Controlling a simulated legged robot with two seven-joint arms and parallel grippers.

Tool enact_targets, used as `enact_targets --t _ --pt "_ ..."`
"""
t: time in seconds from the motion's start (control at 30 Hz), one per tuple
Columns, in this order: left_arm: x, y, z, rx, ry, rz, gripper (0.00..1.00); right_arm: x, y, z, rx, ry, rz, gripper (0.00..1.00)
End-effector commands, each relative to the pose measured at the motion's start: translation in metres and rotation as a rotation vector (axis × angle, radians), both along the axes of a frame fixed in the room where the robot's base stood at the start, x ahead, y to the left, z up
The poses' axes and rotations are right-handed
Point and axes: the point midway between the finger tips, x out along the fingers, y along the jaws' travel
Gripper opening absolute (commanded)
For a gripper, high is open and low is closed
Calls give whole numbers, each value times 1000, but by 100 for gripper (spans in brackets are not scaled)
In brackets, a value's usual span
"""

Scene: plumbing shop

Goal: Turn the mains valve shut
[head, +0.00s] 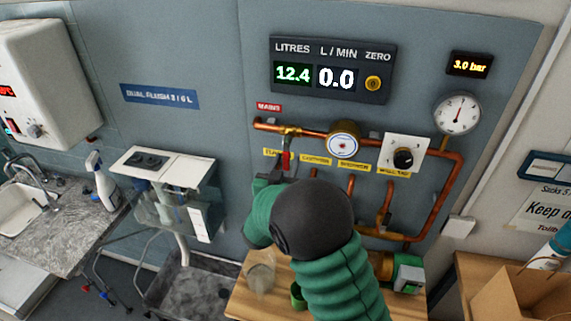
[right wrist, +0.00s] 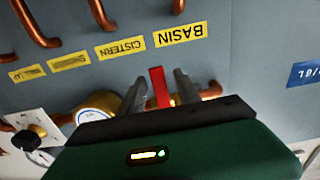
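The mains valve (head: 290,131) sits on the copper pipe under the red MAINS label (head: 268,107). Its red lever (head: 286,160) points down, across the horizontal pipe. My right gripper (head: 277,178) is at the lever, partly hidden behind my own arm. In the right wrist view the red lever (right wrist: 160,87) stands between the two grey fingers of my right gripper (right wrist: 160,90). The fingers are apart, with narrow gaps beside the lever; contact is not clear. My left gripper is out of view.
The display panel (head: 331,72) reads 12.4 litres and 0.0 L/min. A round gauge (head: 458,113) and a 3.0 bar readout (head: 470,65) are at the right. A water meter (head: 342,144) and a control knob (head: 403,158) sit right of the valve. A wooden bench (head: 243,302) is below.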

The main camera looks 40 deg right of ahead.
Motion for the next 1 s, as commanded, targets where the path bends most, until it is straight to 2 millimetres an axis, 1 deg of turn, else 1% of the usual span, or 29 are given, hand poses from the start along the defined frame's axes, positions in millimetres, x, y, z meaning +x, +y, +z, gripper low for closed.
enact_targets --t 0.13,0.27,0.6,0.7,0.8,1.0 --pt "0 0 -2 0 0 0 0 -3 4 0 0 -1 1 39" --pt "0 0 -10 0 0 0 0 -17 22 -1 0 -4 4 39" --pt "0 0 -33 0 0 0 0 -80 97 -3 0 -1 6 39" --pt "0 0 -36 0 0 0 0 -94 113 -2 -1 0 5 39" --pt "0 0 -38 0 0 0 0 -103 124 -2 0 0 2 39" --pt "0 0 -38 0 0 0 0 -109 129 -1 -1 2 0 39"
